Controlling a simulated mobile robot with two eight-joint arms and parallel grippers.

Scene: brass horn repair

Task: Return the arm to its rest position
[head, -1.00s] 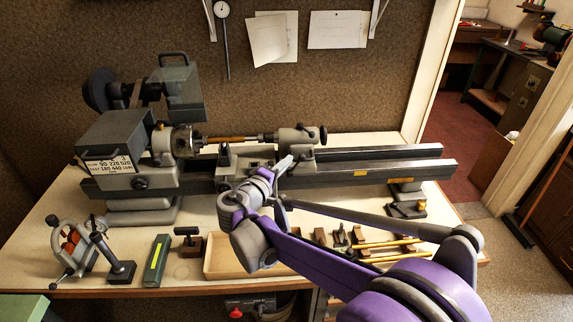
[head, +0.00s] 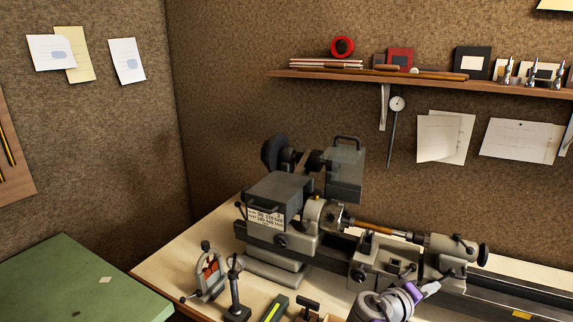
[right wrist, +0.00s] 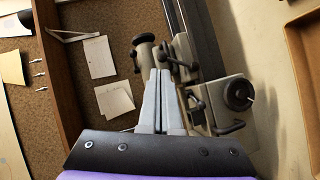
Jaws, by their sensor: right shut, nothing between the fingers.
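My right gripper (head: 431,288) shows at the lower right of the head view, in front of the lathe's carriage and tailstock. In the right wrist view its two grey fingers (right wrist: 160,98) lie together with nothing between them. My purple and grey right arm runs out of the bottom of the head view, so most of it is hidden. The lathe (head: 283,190) stands on the bench with a brown rod (head: 375,227) between its chuck and tailstock (head: 450,250). The tailstock also shows in the right wrist view (right wrist: 145,52). My left gripper is not in view.
A green-topped surface (head: 75,280) is at lower left. A wall shelf (head: 420,82) holds small items. The space above the lathe is clear.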

